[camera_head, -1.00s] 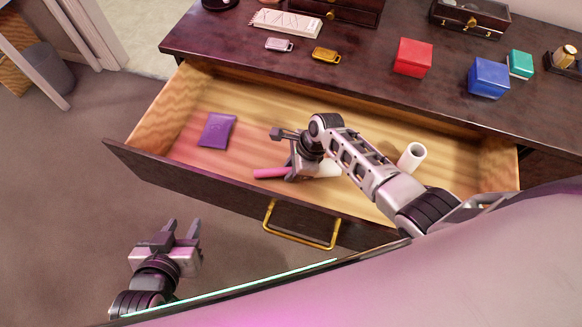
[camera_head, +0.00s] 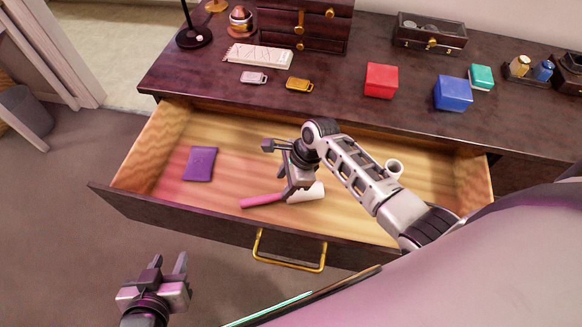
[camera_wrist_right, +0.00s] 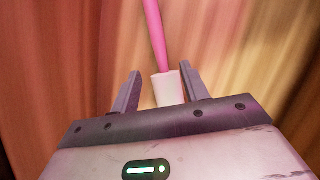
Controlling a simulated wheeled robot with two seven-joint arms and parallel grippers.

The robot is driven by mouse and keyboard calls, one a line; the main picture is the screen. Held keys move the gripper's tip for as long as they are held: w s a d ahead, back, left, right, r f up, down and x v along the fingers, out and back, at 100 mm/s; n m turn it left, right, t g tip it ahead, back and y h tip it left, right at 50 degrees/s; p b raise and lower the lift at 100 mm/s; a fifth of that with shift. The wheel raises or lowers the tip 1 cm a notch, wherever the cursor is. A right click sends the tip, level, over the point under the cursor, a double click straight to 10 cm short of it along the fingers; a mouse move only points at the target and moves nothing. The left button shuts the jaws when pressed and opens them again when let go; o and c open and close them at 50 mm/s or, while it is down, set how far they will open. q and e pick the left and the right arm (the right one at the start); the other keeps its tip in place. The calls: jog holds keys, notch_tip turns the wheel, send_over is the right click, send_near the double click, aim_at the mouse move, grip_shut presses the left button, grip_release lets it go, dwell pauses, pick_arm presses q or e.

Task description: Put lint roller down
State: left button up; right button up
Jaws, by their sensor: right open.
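The lint roller has a pink handle (camera_head: 262,201) and a white roll (camera_head: 308,193). It lies in the open drawer (camera_head: 225,130), near the front wall. My right gripper (camera_head: 286,192) is at the roller, where handle and roll meet. In the right wrist view the open fingers (camera_wrist_right: 160,82) stand on either side of the white roll (camera_wrist_right: 167,88), with gaps, and the pink handle (camera_wrist_right: 156,35) runs away beyond them. My left gripper (camera_head: 168,265) is open and empty, outside the drawer at the lower left.
A purple pouch (camera_head: 200,163) lies in the drawer's left part. The dresser top holds two tags, a red box (camera_head: 381,80), a blue box (camera_head: 452,93) and a teal box (camera_head: 481,76). The drawer's middle floor is bare.

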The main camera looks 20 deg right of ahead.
jog(key=shift+p+v, duration=0.3)
jog(key=shift+v, duration=2.05)
